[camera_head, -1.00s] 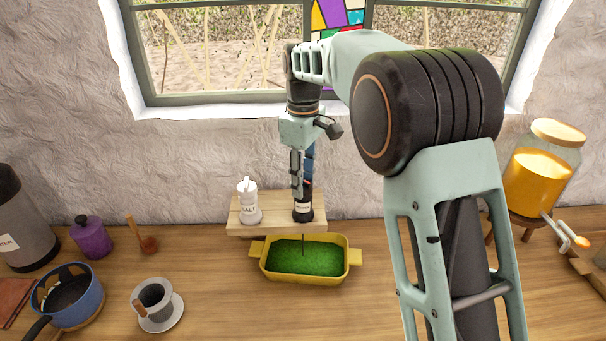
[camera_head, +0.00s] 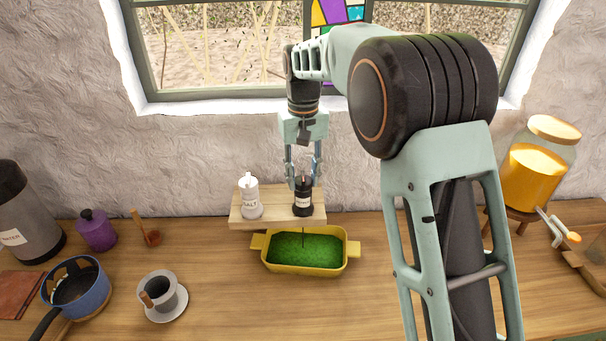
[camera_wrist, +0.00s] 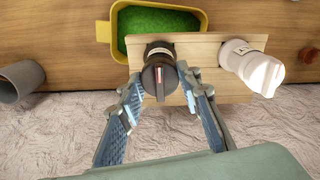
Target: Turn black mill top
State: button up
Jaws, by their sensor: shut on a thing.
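The black mill (camera_head: 302,207) stands upright on a small wooden shelf (camera_head: 274,221), left of my arm in the head view. It has a pale label. In the wrist view its black top (camera_wrist: 159,78) carries a red-and-white mark. My gripper (camera_head: 303,178) comes down from above, with its fingers on opposite sides of that top. It also shows in the wrist view (camera_wrist: 160,82), with its blue-padded fingers shut on the top. The fingers hide parts of the top's sides.
A white salt mill (camera_head: 249,198) stands close left on the shelf. A yellow dish (camera_head: 305,270) of green stuff sits below, with a thin dark line above it under the black mill. A cup (camera_head: 160,293) and blue pot (camera_head: 75,282) stand left; an orange-filled jar (camera_head: 537,174) stands right.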

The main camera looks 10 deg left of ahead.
aim_at(304, 176)
jog(key=shift+m, duration=0.4)
jog(key=o, duration=1.2)
jog(key=shift+c, duration=0.2)
notch_tip(304, 176, up, 12)
jog(key=shift+d, duration=0.1)
